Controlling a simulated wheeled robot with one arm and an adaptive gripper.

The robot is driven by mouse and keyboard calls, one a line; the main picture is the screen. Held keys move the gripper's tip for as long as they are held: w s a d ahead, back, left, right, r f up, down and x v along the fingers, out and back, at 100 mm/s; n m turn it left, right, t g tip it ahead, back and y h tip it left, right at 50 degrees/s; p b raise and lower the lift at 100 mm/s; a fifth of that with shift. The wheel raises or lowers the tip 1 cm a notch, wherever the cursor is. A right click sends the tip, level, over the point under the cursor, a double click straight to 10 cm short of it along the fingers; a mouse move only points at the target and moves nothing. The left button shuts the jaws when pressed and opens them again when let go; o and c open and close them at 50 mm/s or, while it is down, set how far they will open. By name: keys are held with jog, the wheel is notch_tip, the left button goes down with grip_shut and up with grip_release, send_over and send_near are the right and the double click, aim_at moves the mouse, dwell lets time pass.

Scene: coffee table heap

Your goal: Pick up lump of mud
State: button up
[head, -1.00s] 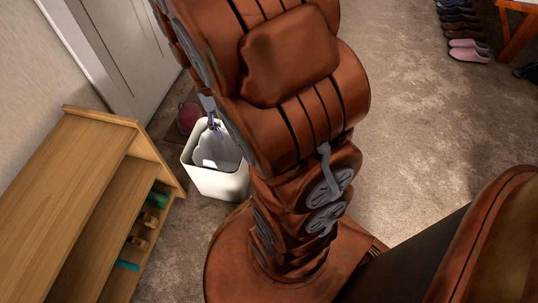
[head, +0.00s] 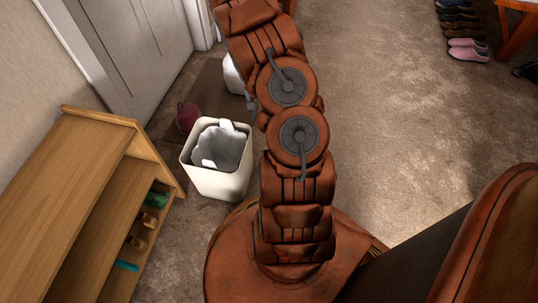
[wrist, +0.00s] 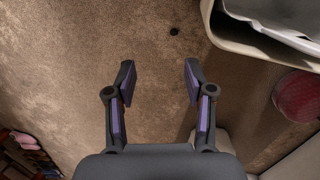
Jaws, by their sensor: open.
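A small dark lump (wrist: 174,31), likely the mud, lies on the brown carpet near the top of the wrist view. It is too small to show detail. My gripper (wrist: 158,78) is open in the wrist view, with bare carpet between its fingers. The lump appears beyond the fingertips, a little right of the midline and apart from them. I cannot make out the lump or the fingertips in the head view.
A white lined bin (head: 218,178) stands beside a wooden shelf unit (head: 75,190); the bin also shows in the wrist view (wrist: 232,42). A dark red round object (head: 188,117) is behind it. Open carpet (head: 420,130) lies to the right, with shoes (head: 465,48) beyond.

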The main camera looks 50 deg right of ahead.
jog(key=shift+s+d+f+m+t+y+b, duration=0.1)
jog(key=shift+d+f+m+t+y+b, duration=0.4)
jog(key=shift+f, duration=4.3)
jog(key=shift+s+d+f+m+t+y+b, duration=0.2)
jog(key=shift+d+f+m+b, duration=0.6)
jog(key=shift+f, duration=4)
jog(key=shift+w+d+f+m+t+y+b, duration=0.1)
jog(key=shift+d+f+m+t+b, duration=0.6)
jog(key=shift+f, duration=4.1)
jog(key=shift+a+n+g+b, duration=0.3)
jog(key=shift+a+n, duration=0.15)
jog(key=shift+n, duration=0.05)
jog(key=c, duration=0.8)
